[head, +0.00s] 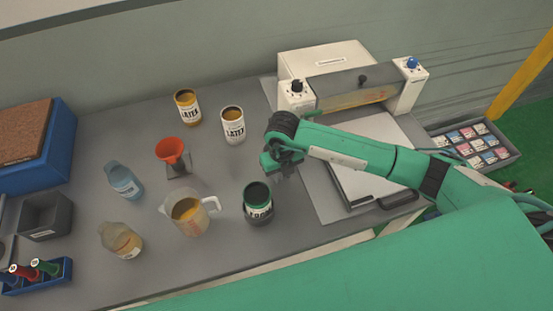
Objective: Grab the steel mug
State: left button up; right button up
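I cannot make out a steel mug in the head view. The only vessel with a handle is a translucent jug (187,216) with orange-brown contents, upright near the middle of the grey table. My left gripper is out of view.
Two latex cans (187,108) (233,126), a red funnel (171,150) on a stand, a blue bottle (124,181) and a clear bottle (121,241) stand around the jug. A roller machine (350,84) stands at the back right. Bare table (165,276) shows at the front.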

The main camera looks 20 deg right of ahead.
grip_shut()
jog(key=shift+r, duration=0.1)
